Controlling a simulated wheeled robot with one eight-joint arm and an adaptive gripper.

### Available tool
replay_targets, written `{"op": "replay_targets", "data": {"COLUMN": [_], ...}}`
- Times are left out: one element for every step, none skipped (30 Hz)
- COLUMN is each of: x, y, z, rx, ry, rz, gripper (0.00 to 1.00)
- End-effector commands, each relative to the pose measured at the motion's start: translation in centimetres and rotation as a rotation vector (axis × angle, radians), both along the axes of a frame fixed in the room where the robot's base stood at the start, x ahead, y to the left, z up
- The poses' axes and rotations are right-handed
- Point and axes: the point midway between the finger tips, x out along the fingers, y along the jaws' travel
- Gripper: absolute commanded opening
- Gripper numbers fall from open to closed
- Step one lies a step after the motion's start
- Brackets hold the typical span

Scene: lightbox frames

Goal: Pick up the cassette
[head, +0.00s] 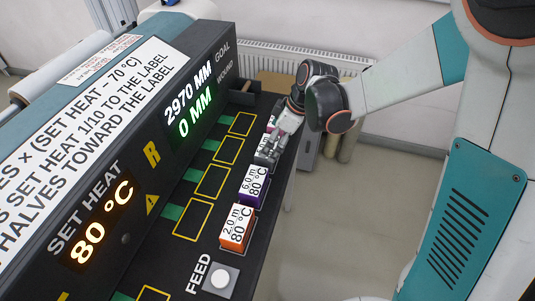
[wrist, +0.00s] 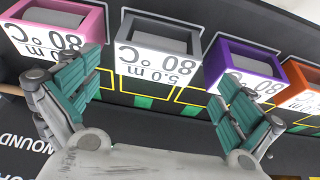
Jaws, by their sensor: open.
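Several box-shaped cassettes with white labels stand in a row. The orange cassette (head: 237,227) reads 2.0 m, 80 °C, and the purple cassette (head: 253,185) behind it reads 6.0 m, 80 °C. My gripper (head: 272,142) is over the far part of the row and partly covers the cassettes there. In the wrist view, my gripper (wrist: 160,78) has its two green-padded fingers spread wide and empty. A grey cassette (wrist: 160,45) labelled 5.0 m shows between and beyond the fingers. A pink cassette (wrist: 58,28) is to its left; the purple and orange ones are to its right.
A dark machine (head: 125,225) with lit displays reading 2970 MM, 0 MM and 80 °C rises left of the row. Yellow-outlined empty slots (head: 193,219) lie beside the cassettes. A FEED button (head: 220,280) is at the near end. Open floor lies to the right.

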Motion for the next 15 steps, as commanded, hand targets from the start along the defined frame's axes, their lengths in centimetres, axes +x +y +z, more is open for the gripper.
{"op": "replay_targets", "data": {"x": [0.1,0.1,0.1,0.1,0.2,0.2,0.3,0.4,0.5,0.6,0.7,0.9,1.0,1.1,1.1], "y": [0.1,0.2,0.2,0.3,0.3,0.3,0.4,0.5,0.6,0.7,0.8,1.0,1.1,1.3,1.5], "z": [-0.4,-0.5,-0.6,-0.7,-0.8,-1.1,-1.3,-1.7,-2.2,-2.6,-3.0,-3.7,-4.1,-4.5,-4.9], "rx": [0.0,0.0,0.0,0.0,0.0,0.0,0.0,0.0,0.0,0.0,0.0,0.0,0.0,0.0,0.0], "ry": [0.0,0.0,0.0,0.0,0.0,0.0,0.0,0.0,0.0,0.0,0.0,0.0,0.0,0.0,0.0], "rz": [0.0,0.0,0.0,-0.001,-0.001,-0.001,-0.001,0.0,0.0,0.0,0.0,0.001,0.001,0.001,0.001], "gripper": [1.0,1.0,1.0,1.0,1.0,1.0,1.0,1.0,1.0,1.0,1.0,1.0,1.0,1.0,1.0]}}
